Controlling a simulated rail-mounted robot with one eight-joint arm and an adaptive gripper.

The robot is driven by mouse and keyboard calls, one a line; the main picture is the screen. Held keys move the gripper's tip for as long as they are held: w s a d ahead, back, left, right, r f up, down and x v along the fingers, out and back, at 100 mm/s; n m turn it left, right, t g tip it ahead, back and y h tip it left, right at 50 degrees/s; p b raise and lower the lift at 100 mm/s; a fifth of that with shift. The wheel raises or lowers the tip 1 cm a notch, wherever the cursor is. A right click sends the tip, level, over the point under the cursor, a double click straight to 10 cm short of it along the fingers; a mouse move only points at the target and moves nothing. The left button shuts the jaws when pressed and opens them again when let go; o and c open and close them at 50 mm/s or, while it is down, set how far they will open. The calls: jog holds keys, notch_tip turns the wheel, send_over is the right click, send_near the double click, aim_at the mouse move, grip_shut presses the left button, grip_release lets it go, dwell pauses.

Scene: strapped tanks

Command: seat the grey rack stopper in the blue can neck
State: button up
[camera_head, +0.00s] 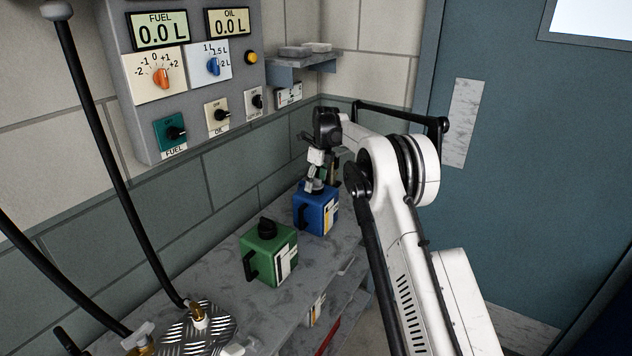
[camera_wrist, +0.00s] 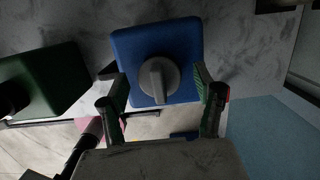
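The blue can (camera_head: 316,213) stands upright on the grey bench, below my gripper (camera_head: 314,186). In the wrist view the blue can (camera_wrist: 189,42) is seen from above. The grey stopper (camera_wrist: 172,68), round with a raised grip bar, is on top of the can where the neck is; the neck itself is hidden beneath it. How deep the stopper sits cannot be told. My gripper (camera_wrist: 160,86) is open, with one finger to each side of the stopper and a visible gap at both sides. In the head view the stopper is hidden by the gripper.
A green can (camera_head: 268,255) with a black cap stands to the left of the blue can on the bench (camera_head: 222,275). A wall panel (camera_head: 190,95) with dials is behind. A small shelf (camera_head: 300,58) hangs above. Hoses and a metal tread plate (camera_head: 190,335) are at front left.

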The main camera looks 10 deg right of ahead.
notch_tip(320, 180, up, 12)
jog(key=s+d, duration=0.1)
jog(key=shift+d, duration=0.15)
dwell(0.5)
jog(key=shift+s, duration=0.15)
jog(key=s+r+n+t, duration=0.1)
jog(key=s+r+n, duration=0.35)
jog(key=s, duration=0.45)
jog(key=s+a+r+n+t, duration=0.1)
jog(key=s+r+n, duration=0.3)
jog(key=s+r, duration=0.3)
jog(key=s+r+n+t, duration=0.1)
jog(key=s+r+n, duration=0.35)
jog(key=s, duration=0.55)
jog(key=s+f+n+t, duration=0.1)
jog(key=s+f+n, duration=0.3)
jog(key=s, duration=0.6)
jog(key=s+f+n+t+h+b, duration=0.1)
jog(key=s+f+n, duration=0.4)
jog(key=s, duration=0.5)
jog(key=s+f+n+t, duration=0.1)
jog(key=s+f+n, duration=0.3)
jog(key=s, duration=0.7)
jog(key=shift+a+f+n, duration=0.15)
jog(key=shift+f+n, duration=0.15)
jog(key=shift+f, duration=0.35)
